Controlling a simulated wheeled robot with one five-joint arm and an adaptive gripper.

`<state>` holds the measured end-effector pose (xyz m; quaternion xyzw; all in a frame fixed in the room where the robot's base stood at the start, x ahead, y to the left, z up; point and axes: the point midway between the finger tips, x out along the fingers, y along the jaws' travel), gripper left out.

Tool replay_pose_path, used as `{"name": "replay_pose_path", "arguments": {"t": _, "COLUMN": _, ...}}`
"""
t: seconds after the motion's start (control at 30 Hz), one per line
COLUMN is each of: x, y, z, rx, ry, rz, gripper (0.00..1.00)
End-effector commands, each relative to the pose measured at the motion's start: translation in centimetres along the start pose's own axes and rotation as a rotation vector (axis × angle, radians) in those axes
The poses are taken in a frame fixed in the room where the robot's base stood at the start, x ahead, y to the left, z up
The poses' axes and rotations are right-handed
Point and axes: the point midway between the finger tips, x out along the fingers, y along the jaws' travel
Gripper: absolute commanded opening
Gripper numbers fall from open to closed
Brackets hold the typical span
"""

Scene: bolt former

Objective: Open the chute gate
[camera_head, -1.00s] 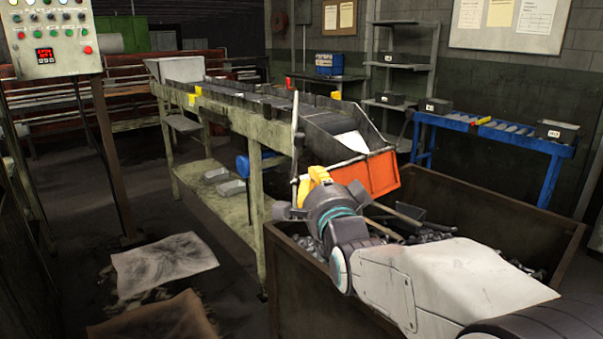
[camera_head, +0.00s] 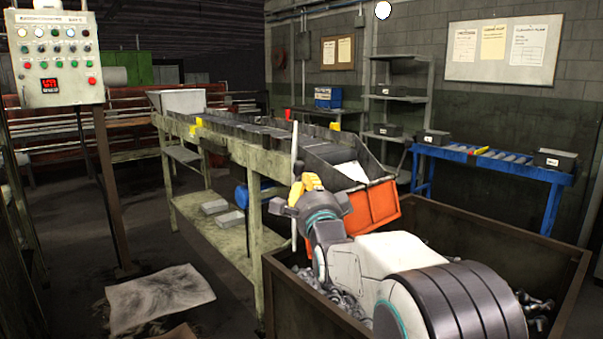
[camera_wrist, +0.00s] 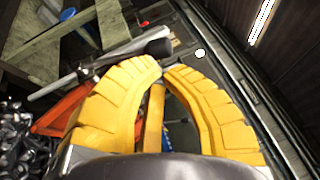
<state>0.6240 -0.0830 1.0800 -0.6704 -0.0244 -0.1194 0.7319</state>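The chute (camera_head: 335,150) ends in an orange front panel (camera_head: 380,203) above a bin of bolts; it looks closed, but I cannot tell whether it is the gate. A pale upright lever (camera_head: 295,150) stands at the chute's left side. My yellow gripper (camera_head: 306,182) is just right of the lever in the head view. In the wrist view, my fingertips (camera_wrist: 164,67) nearly meet, with nothing clearly gripped between them. A dark lever end (camera_wrist: 157,47) on a pale rod (camera_wrist: 105,68) lies just beyond the tips; contact cannot be told. Orange panel edge (camera_wrist: 62,112) shows at left.
A rusty bin (camera_head: 325,315) with metal bolts (camera_head: 345,300) lies below my arm. A control panel (camera_head: 58,60) stands at left. A blue roller table (camera_head: 485,160) with dark boxes is at right. Floor left of the chute bench (camera_head: 225,225) is mostly clear, with a stained mat (camera_head: 160,297).

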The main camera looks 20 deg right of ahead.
Motion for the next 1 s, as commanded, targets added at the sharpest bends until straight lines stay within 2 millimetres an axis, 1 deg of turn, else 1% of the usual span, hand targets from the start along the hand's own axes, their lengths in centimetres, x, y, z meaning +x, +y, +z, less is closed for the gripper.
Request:
{"name": "replay_pose_path", "arguments": {"t": 0.03, "x": 0.8, "y": 0.0, "z": 0.0, "rx": 0.0, "ry": 0.0, "rz": 0.002, "gripper": 0.0}}
{"name": "replay_pose_path", "arguments": {"t": 0.2, "x": 2.8, "y": 0.0, "z": 0.0, "rx": 0.0, "ry": 0.0, "rz": 0.001, "gripper": 0.0}}
{"name": "replay_pose_path", "arguments": {"t": 0.4, "x": 4.2, "y": 0.0, "z": 0.0, "rx": 0.0, "ry": 0.0, "rz": 0.001, "gripper": 0.0}}
{"name": "replay_pose_path", "arguments": {"t": 0.6, "x": 4.7, "y": 0.0, "z": 0.0, "rx": -0.001, "ry": 0.0, "rz": 0.001, "gripper": 0.0}}
{"name": "replay_pose_path", "arguments": {"t": 1.0, "x": 4.8, "y": 0.0, "z": 0.0, "rx": -0.001, "ry": 0.0, "rz": 0.002, "gripper": 0.0}}
